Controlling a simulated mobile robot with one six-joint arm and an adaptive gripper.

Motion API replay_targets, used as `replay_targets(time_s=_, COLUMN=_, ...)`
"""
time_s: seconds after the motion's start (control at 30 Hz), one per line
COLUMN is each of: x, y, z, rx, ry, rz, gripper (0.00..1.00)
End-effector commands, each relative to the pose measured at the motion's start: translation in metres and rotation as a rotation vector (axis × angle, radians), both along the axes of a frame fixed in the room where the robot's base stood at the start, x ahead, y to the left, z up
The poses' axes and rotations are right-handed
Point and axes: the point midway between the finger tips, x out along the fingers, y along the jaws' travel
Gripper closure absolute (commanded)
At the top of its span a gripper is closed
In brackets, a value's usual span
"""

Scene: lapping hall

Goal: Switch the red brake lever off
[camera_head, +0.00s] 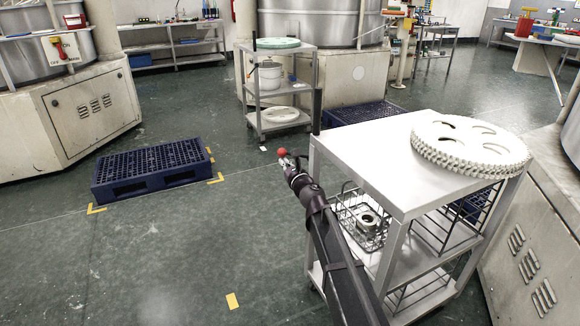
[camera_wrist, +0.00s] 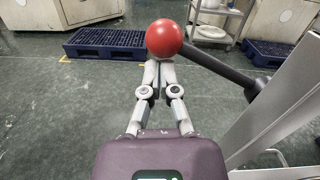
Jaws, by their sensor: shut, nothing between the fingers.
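The red ball knob (camera_wrist: 164,38) of the brake lever is just beyond my fingertips in the wrist view. Its dark rod (camera_wrist: 222,68) runs right and down to a dark joint (camera_wrist: 253,88) beside a pale metal frame. My gripper (camera_wrist: 157,66) is shut and empty, with its tips together directly below the knob in the picture. I cannot tell whether they touch it. In the head view the knob (camera_head: 282,151) shows just past the tip of my gripper (camera_head: 291,163), to the left of the metal cart (camera_head: 365,150). My gripper and the cart hide most of the rod there.
The cart carries white toothed discs (camera_head: 465,150) on top and wire baskets (camera_head: 360,222) below. A blue pallet (camera_head: 152,170) lies on the floor to the left. A shelf trolley (camera_head: 281,95) stands behind. The green floor at the left front is mostly clear.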

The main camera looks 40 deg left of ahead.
Motion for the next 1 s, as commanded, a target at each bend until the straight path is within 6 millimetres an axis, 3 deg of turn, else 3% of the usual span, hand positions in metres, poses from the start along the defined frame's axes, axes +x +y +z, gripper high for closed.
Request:
replay_targets(time_s=0.27, x=-0.003, y=-0.010, z=-0.001, rx=0.000, ry=0.000, rz=-0.001, gripper=1.00)
replay_targets(time_s=0.8, x=-0.025, y=-0.075, z=-0.004, rx=0.000, ry=0.000, rz=-0.001, gripper=1.00)
replay_targets(time_s=1.0, x=-0.030, y=-0.089, z=-0.005, rx=0.000, ry=0.000, rz=-0.001, gripper=1.00)
